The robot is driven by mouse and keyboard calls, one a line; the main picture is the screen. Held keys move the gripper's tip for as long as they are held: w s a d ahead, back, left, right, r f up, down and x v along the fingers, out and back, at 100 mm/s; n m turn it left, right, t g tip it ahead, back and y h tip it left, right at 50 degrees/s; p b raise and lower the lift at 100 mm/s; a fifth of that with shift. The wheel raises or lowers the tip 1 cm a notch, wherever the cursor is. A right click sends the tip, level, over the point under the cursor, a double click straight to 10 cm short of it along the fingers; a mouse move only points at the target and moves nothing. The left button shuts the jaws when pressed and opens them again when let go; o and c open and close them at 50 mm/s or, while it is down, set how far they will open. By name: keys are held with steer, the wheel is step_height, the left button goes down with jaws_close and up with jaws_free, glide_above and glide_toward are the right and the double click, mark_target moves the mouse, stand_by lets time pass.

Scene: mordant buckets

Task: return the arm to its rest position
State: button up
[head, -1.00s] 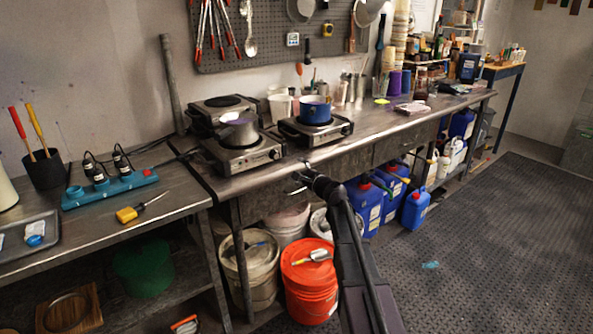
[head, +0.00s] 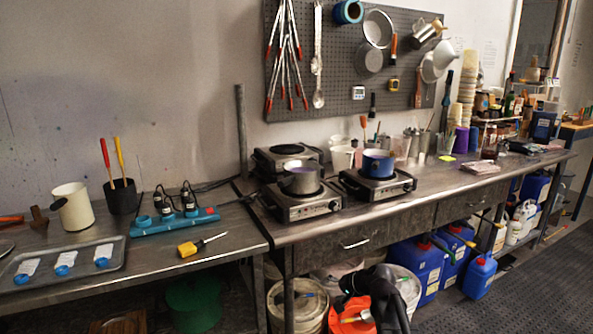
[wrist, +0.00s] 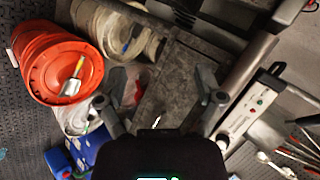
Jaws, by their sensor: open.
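My gripper shows in the wrist view (wrist: 160,82) with its two fingers spread apart and nothing between them. Beyond the fingers is the grey drawer front (wrist: 170,95) under the bench, with a small handle; no contact with it can be seen. In the head view my dark arm rises from the bottom edge, in front of the buckets and below the drawer (head: 345,242). The fingertips cannot be made out there.
An orange bucket (wrist: 45,62) with a scoop on its lid stands near pale buckets (wrist: 100,22). Blue jugs (head: 415,268) stand right of my arm. The steel bench (head: 420,190) carries hot plates, a metal pot (head: 300,182) and a blue pot (head: 377,165). Dark floor matting at right is open.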

steer(key=s+d+f+n+g+h, duration=0.3)
steer(key=s+h, duration=0.1)
steer(key=s, duration=0.6)
steer(key=s+d+f+n+g+h, duration=0.3)
steer(key=s+h, duration=0.1)
steer(key=s, duration=0.5)
step_height(320, 180, up, 17)
steer(key=p, duration=1.7)
steer(key=shift+p, duration=0.35)
steer(key=shift+s, duration=0.1)
steer(key=shift+c, duration=0.2)
